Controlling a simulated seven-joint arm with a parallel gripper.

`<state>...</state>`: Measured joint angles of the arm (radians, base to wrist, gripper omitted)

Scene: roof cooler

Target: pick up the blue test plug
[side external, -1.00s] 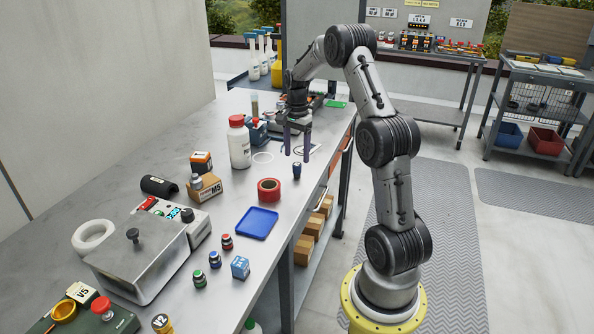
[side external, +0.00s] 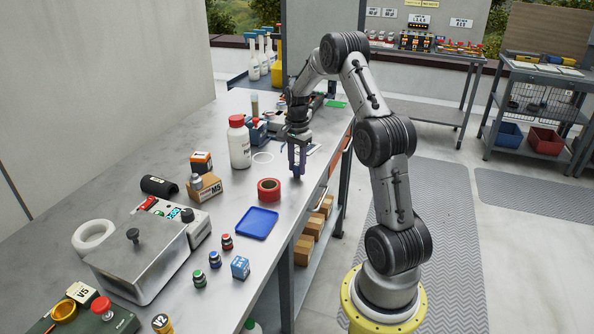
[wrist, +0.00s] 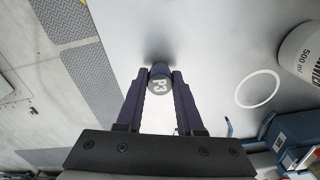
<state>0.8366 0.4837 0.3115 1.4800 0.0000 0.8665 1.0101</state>
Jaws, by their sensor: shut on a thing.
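The blue test plug (wrist: 159,87) is a small dark blue piece with a pale top marked P3. It stands near the table's front edge, upright as far as I can tell. My gripper (side external: 297,171) points straight down over it, with its purple fingers closed on the plug's two sides. In the wrist view the plug sits between the fingertips. In the side view the fingers hide most of the plug, and I cannot tell any gap under it.
A red tape roll (side external: 269,189) and a blue tray (side external: 257,223) lie nearby on the metal table. A white bottle with a red cap (side external: 239,147) and a white ring (wrist: 258,89) are close too. Small capped bottles stand further forward.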

